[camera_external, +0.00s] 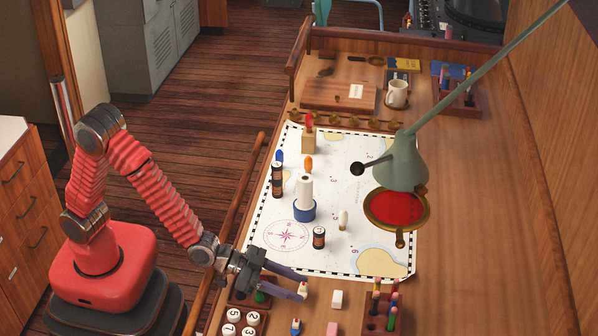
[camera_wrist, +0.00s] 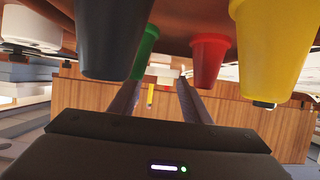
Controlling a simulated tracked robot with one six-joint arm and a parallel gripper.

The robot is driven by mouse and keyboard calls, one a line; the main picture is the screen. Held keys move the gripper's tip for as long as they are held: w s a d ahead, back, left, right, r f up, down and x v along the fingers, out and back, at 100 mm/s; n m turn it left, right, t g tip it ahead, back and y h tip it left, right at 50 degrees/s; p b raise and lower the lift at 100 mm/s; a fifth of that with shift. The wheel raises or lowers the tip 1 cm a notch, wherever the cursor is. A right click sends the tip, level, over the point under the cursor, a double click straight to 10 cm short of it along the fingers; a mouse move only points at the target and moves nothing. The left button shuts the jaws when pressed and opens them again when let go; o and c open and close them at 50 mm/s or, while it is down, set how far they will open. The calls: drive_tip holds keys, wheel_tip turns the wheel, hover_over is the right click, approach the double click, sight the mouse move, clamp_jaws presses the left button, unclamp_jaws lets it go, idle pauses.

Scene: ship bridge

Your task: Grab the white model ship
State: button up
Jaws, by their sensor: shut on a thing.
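My gripper (camera_external: 302,287) is at the front edge of the chart, low over the table, its long fingers reaching right. A small pale piece (camera_external: 303,291) sits at the fingertips, and the fingers are shut on it. It is probably the white model ship, but it is too small to make out its shape. A separate white block (camera_external: 337,299) stands just right of the fingertips, apart from them. In the wrist view my two fingers (camera_wrist: 158,88) run forward, with a small pale shape between their far ends.
A chart (camera_external: 265,258) covers mid-table, with a dark jar (camera_external: 319,238) and a white roll in a blue holder (camera_external: 304,210). A green lamp (camera_external: 405,165) overhangs it. A peg rack (camera_external: 373,318) and numbered white discs (camera_external: 252,319) flank the gripper. A pink block (camera_external: 332,328) lies in front.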

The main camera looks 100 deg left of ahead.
wheel_tip(320, 180, up, 8)
idle(0.4)
idle(0.4)
